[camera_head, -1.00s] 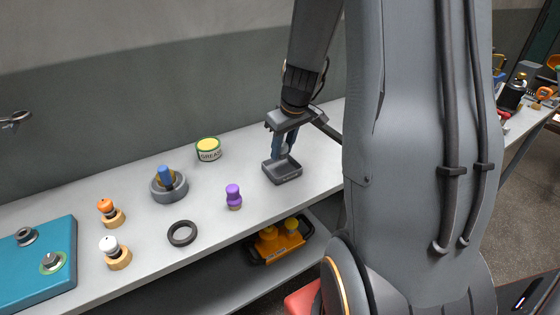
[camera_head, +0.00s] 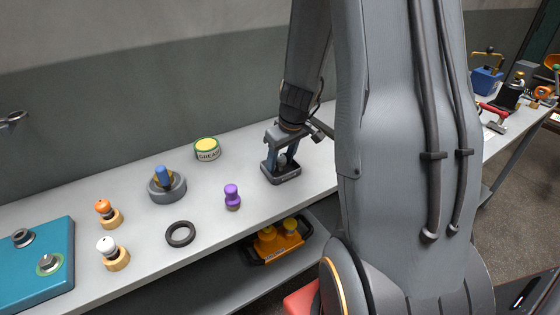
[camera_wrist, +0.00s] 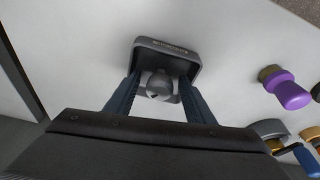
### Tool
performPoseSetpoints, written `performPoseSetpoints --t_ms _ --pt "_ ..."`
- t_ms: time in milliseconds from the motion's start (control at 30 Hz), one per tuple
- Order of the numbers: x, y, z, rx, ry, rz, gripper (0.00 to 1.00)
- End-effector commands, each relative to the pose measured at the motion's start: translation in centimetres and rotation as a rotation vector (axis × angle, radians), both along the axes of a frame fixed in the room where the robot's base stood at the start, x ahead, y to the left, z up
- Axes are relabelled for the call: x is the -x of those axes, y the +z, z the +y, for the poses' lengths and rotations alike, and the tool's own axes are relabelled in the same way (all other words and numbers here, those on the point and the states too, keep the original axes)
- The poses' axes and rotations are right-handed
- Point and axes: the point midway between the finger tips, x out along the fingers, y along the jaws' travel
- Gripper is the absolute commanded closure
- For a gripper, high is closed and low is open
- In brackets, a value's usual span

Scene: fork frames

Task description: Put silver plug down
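The silver plug (camera_head: 282,159) stands in a small dark grey tray (camera_head: 283,181) at the right part of the bench. In the wrist view the plug (camera_wrist: 159,84) shows as a round grey knob inside the near part of the tray (camera_wrist: 166,46). My gripper (camera_head: 282,158) is lowered over the tray, with one blue finger on each side of the plug. In the wrist view the fingers (camera_wrist: 158,88) are spread with a gap to the plug on both sides. The plug's lower end is partly hidden.
A purple plug (camera_head: 232,196), a black ring (camera_head: 181,234), a grease tin (camera_head: 207,149) and a grey round holder with a blue-topped part (camera_head: 167,188) stand left of the tray. Orange-topped (camera_head: 108,213) and white-topped (camera_head: 112,253) plugs stand near a teal block (camera_head: 38,270).

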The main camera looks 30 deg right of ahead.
Motion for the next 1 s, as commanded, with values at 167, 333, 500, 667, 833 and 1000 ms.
performPoseSetpoints --t_ms 167,333,500,667,833,1000 --pt "0.0 0.0 0.0 0.0 0.0 0.0 0.52" --pt "0.0 0.3 0.0 0.0 0.0 0.0 0.52" --pt "0.3 2.0 -0.1 0.0 0.001 -0.004 0.52" --pt "1.0 4.7 -0.3 0.002 0.0 -0.005 0.52" --pt "1.9 7.5 -0.4 0.001 0.0 -0.004 0.52" --pt "2.6 9.9 -0.5 0.002 0.0 -0.003 0.52"
